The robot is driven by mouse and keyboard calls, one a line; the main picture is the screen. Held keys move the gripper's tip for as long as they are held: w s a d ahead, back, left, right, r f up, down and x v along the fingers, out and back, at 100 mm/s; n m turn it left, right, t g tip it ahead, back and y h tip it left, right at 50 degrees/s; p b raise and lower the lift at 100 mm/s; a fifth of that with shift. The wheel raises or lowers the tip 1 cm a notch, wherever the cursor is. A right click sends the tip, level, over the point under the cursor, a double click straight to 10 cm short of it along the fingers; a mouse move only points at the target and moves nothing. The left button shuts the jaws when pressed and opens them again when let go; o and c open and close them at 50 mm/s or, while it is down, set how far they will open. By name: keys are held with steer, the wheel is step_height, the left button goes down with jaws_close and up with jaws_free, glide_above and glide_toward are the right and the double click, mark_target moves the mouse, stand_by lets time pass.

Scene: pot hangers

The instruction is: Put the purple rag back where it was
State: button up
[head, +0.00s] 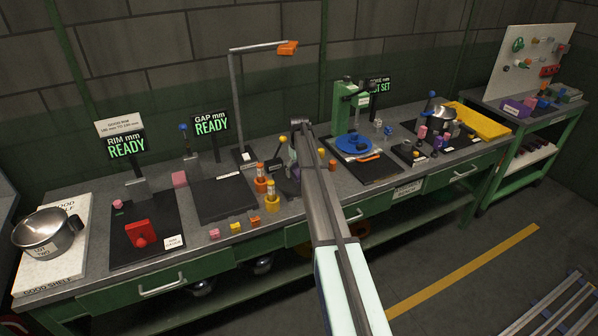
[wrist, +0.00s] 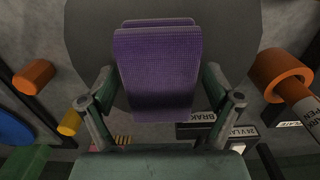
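The purple rag (wrist: 158,65) is a folded, woven-looking pad in the wrist view. It lies between the two fingers of my gripper (wrist: 160,88), with a fingertip close against each side edge. My gripper looks shut on it, though the contact itself is partly hidden. A large dark grey rounded surface (wrist: 88,40) lies behind the rag.
Orange-ringed holders (head: 271,203) stand left of my arm, and a blue disc (head: 354,143) lies right of it. The green-framed bench (head: 405,187) is crowded; a cart (head: 566,115) stands at right.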

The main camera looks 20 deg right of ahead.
step_height(320, 180, up, 12)
steer(key=b, duration=0.4)
steer(key=shift+r, duration=0.15)
stand_by(0.3)
